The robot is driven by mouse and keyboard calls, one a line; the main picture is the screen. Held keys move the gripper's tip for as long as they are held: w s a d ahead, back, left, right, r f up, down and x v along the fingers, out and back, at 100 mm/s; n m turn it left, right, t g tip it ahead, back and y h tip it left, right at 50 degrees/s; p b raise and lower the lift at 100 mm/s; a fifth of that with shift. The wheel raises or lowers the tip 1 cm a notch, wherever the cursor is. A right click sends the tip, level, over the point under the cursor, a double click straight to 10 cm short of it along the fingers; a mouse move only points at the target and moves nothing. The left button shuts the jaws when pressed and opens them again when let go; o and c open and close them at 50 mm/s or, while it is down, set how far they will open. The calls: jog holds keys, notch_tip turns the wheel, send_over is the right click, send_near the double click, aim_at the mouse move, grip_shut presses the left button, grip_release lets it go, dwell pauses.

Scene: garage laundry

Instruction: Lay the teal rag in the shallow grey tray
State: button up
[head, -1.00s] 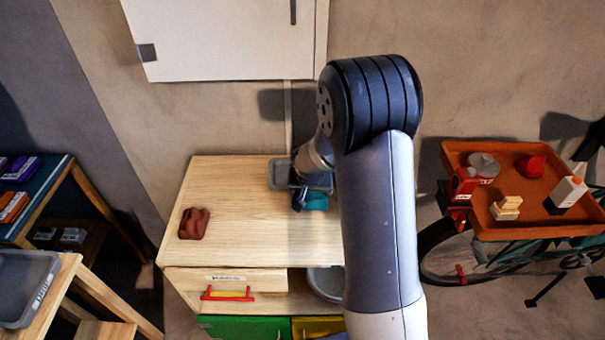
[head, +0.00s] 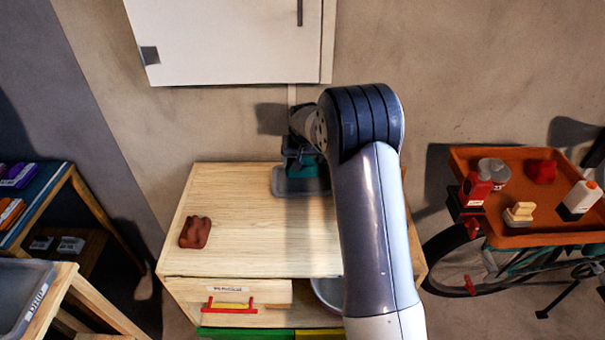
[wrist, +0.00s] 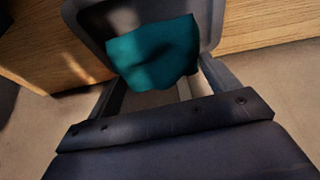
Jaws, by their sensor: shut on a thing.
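The teal rag (head: 309,170) hangs from my gripper (head: 303,160), which is shut on it. In the head view the rag is over the back part of the shallow grey tray (head: 300,188), at the back right of the wooden cabinet top. In the wrist view the rag (wrist: 155,50) is bunched between the fingers, in front of the grey tray (wrist: 210,22). The rag looks held above the tray; whether its lower edge touches the tray cannot be told. My arm hides part of the cabinet's right side.
A brown-red crumpled cloth (head: 195,232) lies on the left of the cabinet top (head: 250,240); the middle is bare. A hanging white cabinet (head: 225,40) is on the wall above. An orange tray (head: 540,235) with several items stands at the right.

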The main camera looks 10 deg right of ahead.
aim_at(303, 172)
jog(key=shift+f+p, duration=0.3)
jog(key=shift+f, duration=2.3)
jog(key=shift+f, duration=0.15)
jog(key=o, duration=1)
jog(key=shift+c, duration=0.2)
jog(key=b+v, duration=0.1)
jog(key=v, duration=1.1)
